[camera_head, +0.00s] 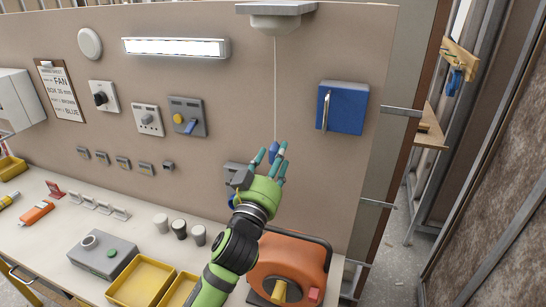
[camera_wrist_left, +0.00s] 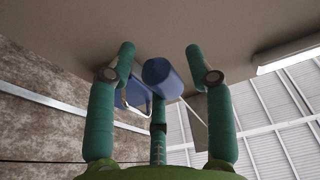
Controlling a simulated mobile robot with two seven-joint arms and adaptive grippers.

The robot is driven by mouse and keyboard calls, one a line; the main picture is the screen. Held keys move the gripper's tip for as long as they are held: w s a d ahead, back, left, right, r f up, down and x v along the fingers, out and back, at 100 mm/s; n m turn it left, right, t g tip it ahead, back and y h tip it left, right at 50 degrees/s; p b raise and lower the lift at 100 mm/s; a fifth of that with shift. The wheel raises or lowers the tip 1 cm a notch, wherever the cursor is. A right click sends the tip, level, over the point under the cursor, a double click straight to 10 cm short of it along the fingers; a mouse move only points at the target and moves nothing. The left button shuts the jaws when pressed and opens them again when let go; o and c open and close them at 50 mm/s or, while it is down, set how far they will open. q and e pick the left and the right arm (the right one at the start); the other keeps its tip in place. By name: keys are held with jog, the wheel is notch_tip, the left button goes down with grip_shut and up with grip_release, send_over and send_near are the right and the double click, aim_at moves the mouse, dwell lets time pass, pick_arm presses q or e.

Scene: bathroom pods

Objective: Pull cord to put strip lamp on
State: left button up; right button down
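The strip lamp (camera_head: 175,47) is a long white fitting high on the beige wall, and its front looks bright white. A pale cord (camera_head: 275,85) hangs from a white ceiling unit (camera_head: 275,20) to a blue pull (camera_head: 273,150). My left gripper (camera_head: 272,158) is raised at the cord's lower end with fingers pointing up. In the left wrist view, the blue pull (camera_wrist_left: 162,78) sits between the spread green fingers (camera_wrist_left: 160,95), with gaps at both sides. I cannot tell whether the third finger touches it. My right gripper is not in view.
A blue wall box (camera_head: 342,108) with a handle is right of the cord. Switches (camera_head: 187,117) and a clipboard (camera_head: 60,90) are at left. Below, the bench holds an orange reel (camera_head: 290,262), yellow trays (camera_head: 140,282), small cups (camera_head: 180,229) and a grey button box (camera_head: 100,262).

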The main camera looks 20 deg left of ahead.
pick_arm(q)
jog(key=s, duration=0.8)
jog(key=shift+a+p, duration=0.2)
jog(key=shift+p, duration=0.25)
